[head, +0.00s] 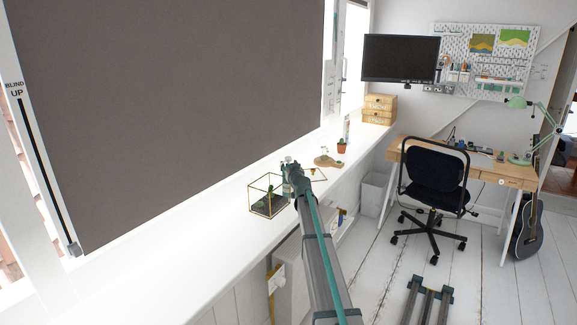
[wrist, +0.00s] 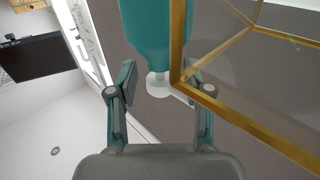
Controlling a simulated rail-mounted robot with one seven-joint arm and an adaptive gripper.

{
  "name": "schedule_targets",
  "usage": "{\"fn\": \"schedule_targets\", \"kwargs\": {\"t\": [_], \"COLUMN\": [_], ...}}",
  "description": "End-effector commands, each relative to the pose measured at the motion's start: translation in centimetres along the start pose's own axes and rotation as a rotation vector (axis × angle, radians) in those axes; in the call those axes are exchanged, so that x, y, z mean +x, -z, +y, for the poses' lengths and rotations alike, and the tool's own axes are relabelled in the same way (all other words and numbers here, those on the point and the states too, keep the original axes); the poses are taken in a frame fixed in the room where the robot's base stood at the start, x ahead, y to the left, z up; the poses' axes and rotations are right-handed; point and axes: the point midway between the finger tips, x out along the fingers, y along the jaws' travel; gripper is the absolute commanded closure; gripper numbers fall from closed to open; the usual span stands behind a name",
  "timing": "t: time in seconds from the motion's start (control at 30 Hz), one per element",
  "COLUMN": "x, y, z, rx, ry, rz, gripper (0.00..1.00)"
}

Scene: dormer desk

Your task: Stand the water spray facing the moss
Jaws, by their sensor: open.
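The water spray shows in the wrist view as a teal bottle body (wrist: 158,38) with a pale narrow neck, between my fingers' reach and beside a gold frame edge. In the head view it is mostly hidden by my gripper (head: 291,163). My gripper (wrist: 163,88) is open, its fingers on either side of the pale neck; I cannot tell whether they touch it. A gold-framed glass terrarium (head: 267,214) stands on the white sill just left of my gripper, with a dark base and some green inside. I cannot make out the moss clearly.
A gold triangular frame (head: 319,175) lies right of my gripper. Behind it are a wooden slab (head: 328,163) with greenery, a potted cactus (head: 341,147) and wooden drawers (head: 379,110). The white sill (head: 185,235) is clear at the near left.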

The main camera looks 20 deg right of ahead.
Motion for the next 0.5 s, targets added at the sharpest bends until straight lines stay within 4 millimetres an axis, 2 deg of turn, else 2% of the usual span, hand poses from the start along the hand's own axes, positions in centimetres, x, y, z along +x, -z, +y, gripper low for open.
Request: {"fn": "schedule_targets", "kwargs": {"t": [0.03,0.2,0.4,0.5], "x": [-1.5,-5.0,-8.2,-9.2], "y": [-0.2,-0.3,-0.2,-0.1], "z": [-0.1,-0.1,-0.1,0.0], "rx": [-0.001,0.000,0.000,0.000], "ry": [0.000,0.001,0.001,0.000], "rz": [0.001,0.000,0.000,0.000], "gripper": [0.50,0.50,0.50,0.50]}}
